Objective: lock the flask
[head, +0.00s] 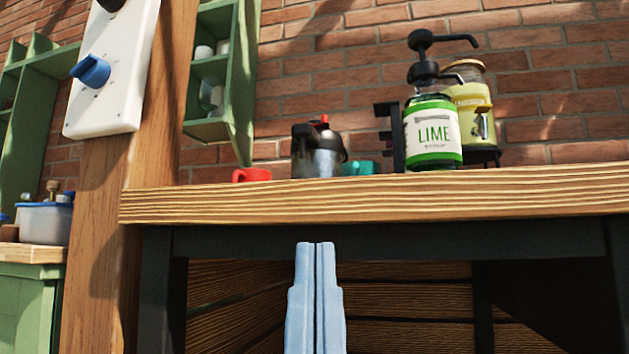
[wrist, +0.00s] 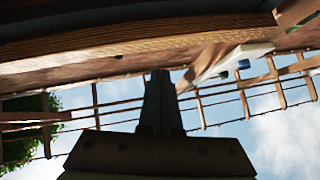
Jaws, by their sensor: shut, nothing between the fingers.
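The flask (head: 318,152) looks to be the dark and silver vessel with a black top and a small red part, standing upright on the wooden table (head: 400,200) in the head view. Its lock is too small to make out. My gripper (head: 316,246) is shut and empty, its pale blue fingers pointing up in front of the table, with the tips below the tabletop's front edge and under the flask in the picture. In the wrist view my gripper (wrist: 160,75) is a dark shape against sky and beams; the flask does not show there.
A red cup (head: 251,175) and a teal cup (head: 358,168) flank the flask. A green-labelled LIME bottle (head: 433,134) and a yellow jar (head: 474,105) stand to the right by a black rack. A wooden post (head: 108,220) with a white dial panel (head: 118,60) rises at left.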

